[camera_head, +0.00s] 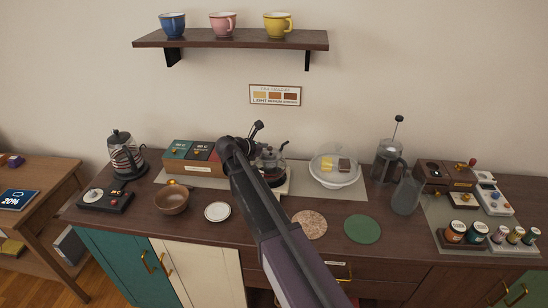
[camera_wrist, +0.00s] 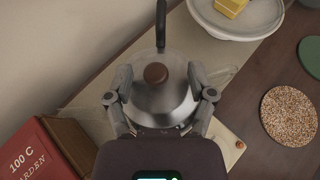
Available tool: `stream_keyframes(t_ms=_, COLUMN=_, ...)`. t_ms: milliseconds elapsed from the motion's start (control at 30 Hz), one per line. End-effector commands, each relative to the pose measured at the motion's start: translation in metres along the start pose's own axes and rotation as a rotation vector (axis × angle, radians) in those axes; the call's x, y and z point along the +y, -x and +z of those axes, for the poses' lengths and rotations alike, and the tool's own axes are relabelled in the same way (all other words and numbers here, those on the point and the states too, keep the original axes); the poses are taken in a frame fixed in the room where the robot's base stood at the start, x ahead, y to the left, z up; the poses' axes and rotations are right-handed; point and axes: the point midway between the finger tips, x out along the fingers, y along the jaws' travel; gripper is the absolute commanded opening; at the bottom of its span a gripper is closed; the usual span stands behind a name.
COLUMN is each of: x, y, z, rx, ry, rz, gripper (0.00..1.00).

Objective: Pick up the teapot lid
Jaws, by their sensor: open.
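The teapot (camera_wrist: 165,108) is a grey metal pot with a dark handle and a pale round lid (camera_wrist: 140,98) topped by a brown knob (camera_wrist: 155,73). The lid sits on the pot in the wrist view. My gripper (camera_wrist: 160,76) is open, with one finger on each side of the lid and knob. Whether either finger touches the lid I cannot tell. In the head view the teapot (camera_head: 272,166) stands on the counter, partly hidden by my arm.
A red box (camera_wrist: 48,150) is close at the lower left of the wrist view. A white dish (camera_head: 335,180) with yellow and brown pieces stands right of the teapot. A cork mat (camera_head: 309,224) and green mat (camera_head: 362,229) lie in front. A shelf (camera_head: 230,39) with cups hangs above.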

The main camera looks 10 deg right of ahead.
Motion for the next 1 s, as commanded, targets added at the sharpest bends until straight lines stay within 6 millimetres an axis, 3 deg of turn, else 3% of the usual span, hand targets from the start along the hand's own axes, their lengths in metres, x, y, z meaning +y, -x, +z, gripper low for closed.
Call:
stream_keyframes(t_ms=633, x=0.0000, y=-0.0059, z=0.0002, rx=0.000, ry=0.000, rz=0.001, gripper=0.71)
stream_keyframes(t_ms=667, x=0.0000, y=-0.0059, z=0.0002, rx=0.000, ry=0.000, rz=0.001, gripper=0.68)
stream_keyframes(t_ms=900, x=0.0000, y=-0.0059, z=0.0002, rx=0.000, ry=0.000, rz=0.001, gripper=0.00)
stream_keyframes(t_ms=1000, x=-0.0001, y=-0.0060, z=0.0002, rx=0.000, ry=-0.001, rz=0.000, gripper=0.00)
